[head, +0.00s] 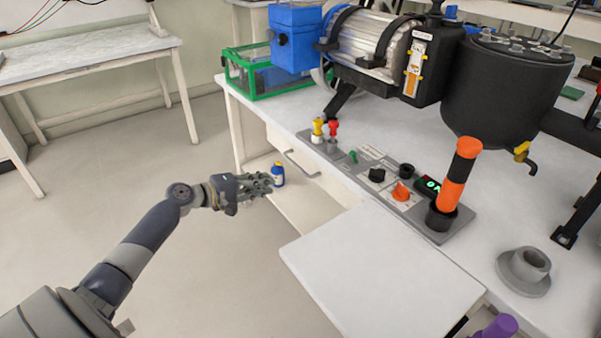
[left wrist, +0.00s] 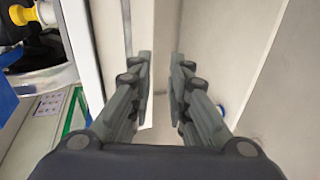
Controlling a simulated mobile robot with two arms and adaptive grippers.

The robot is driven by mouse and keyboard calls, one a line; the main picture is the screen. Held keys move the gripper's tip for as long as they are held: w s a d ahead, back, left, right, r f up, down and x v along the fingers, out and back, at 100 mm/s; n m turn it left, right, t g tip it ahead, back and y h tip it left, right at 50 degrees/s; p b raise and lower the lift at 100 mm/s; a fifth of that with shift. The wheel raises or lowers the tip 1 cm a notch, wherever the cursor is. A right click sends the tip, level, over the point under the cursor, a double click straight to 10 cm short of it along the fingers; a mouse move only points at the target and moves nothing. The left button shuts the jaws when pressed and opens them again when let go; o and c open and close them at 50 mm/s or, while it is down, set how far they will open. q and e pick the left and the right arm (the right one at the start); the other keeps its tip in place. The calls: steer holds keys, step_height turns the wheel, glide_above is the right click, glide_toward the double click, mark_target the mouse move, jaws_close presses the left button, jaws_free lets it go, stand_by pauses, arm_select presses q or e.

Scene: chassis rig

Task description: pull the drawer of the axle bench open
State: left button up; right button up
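The axle bench (head: 345,150) is a white-topped bench on the right in the head view. Its drawer front (head: 283,143), white with a grey bar handle (head: 300,165), is under the top's left edge and looks shut. My left gripper (head: 268,184) is left of and slightly below the handle, apart from it in the head view. In the left wrist view my left gripper (left wrist: 162,60) has its fingers apart, with pale panels beyond and nothing held. The handle cannot be made out there. My right gripper is out of view.
A white board (head: 380,270) juts from the bench's front edge, right of the drawer. A blue bottle (head: 278,174) stands below the drawer, close behind my left gripper. A control strip (head: 390,185) runs along the top's edge. The floor at left is clear.

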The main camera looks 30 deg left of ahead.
mark_target(297, 166)
arm_select(q)
steer(key=shift+t+h, duration=0.3)
steer(key=shift+h, duration=0.2)
steer(key=w+d, duration=0.1)
steer(key=w, duration=0.1)
steer(key=w+d+r+b, duration=0.1)
steer(key=w, duration=0.2)
steer(key=w+d+r+b, duration=0.1)
steer(key=w+d, duration=0.1)
steer(key=w, duration=0.1)
steer(key=shift+w, duration=0.15)
steer(key=shift+b+x, duration=0.45)
steer(key=shift+x, duration=0.9)
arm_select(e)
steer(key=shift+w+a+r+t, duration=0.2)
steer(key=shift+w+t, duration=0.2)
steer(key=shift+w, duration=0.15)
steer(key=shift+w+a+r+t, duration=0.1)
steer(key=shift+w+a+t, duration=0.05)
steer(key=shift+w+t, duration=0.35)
arm_select(q)
jaws_close()
